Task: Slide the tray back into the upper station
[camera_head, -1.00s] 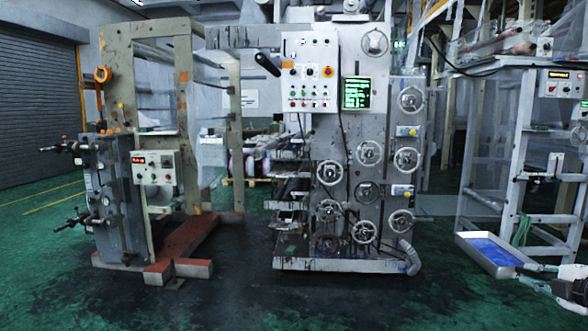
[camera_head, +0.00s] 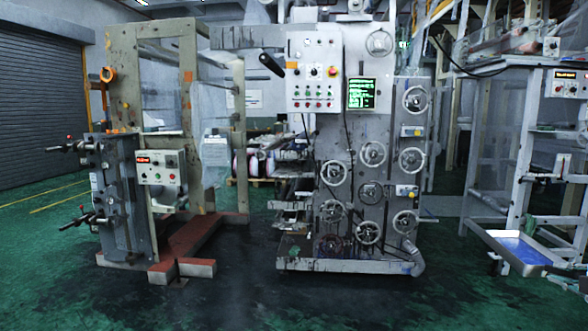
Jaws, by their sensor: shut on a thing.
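The tray is a shallow metal pan with a bright blue inside, and its rim (camera_head: 505,257) shows at the lower right. It stands out in front of the right-hand frame machine (camera_head: 508,150). My gripper (camera_head: 556,270) is small and partly cut off at the lower right, at the tray's near right edge. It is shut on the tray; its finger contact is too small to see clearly. I cannot tell for certain which opening is the upper station.
A large grey press (camera_head: 345,150) with handwheels and a lit green screen (camera_head: 361,93) stands in the middle. A beige frame (camera_head: 122,85) with a red floor base (camera_head: 195,240) stands at left. The dark green floor in front is open.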

